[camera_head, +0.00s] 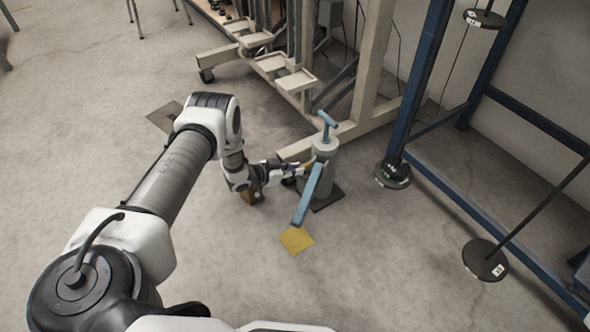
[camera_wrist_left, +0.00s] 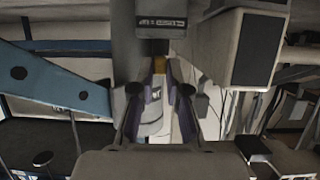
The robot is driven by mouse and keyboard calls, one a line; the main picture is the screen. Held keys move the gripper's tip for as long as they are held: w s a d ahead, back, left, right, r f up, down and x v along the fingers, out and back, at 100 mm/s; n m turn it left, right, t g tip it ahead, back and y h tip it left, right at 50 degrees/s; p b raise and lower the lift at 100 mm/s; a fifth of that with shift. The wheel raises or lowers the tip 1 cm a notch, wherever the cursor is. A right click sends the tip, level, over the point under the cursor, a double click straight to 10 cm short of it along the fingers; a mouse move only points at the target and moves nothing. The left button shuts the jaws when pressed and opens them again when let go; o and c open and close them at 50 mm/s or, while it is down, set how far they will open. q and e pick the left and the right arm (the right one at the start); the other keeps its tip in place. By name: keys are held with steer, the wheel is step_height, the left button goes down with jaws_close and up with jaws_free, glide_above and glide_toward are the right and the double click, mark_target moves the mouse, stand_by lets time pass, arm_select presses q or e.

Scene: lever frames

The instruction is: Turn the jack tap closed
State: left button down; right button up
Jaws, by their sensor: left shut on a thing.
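The jack is a grey cylinder (camera_head: 323,152) standing upright on a dark base plate (camera_head: 328,197). It has a blue T-shaped handle (camera_head: 327,122) on top and a blue lever (camera_head: 309,196) slanting down towards me. My left gripper (camera_head: 304,168) reaches the left side of the jack, low on its body. In the left wrist view a small orange-yellow piece, which looks like the tap (camera_wrist_left: 160,66), sits between the fingertips of my left gripper (camera_wrist_left: 160,78). The fingers are shut on it. The tap's exact angle is hard to tell. My right gripper does not show.
A yellow square (camera_head: 297,240) lies on the floor below the lever's end. A beige wheeled frame (camera_head: 372,65) stands behind the jack. A blue rack (camera_head: 418,75) with round black weights (camera_head: 485,259) is at the right. The floor at left is mostly clear.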

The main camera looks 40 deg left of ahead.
arm_select(q)
steer(key=c, duration=1.2)
jaws_free()
steer(key=shift+o, duration=0.2)
steer(key=v, duration=1.2)
steer(key=shift+w+r, duration=0.1)
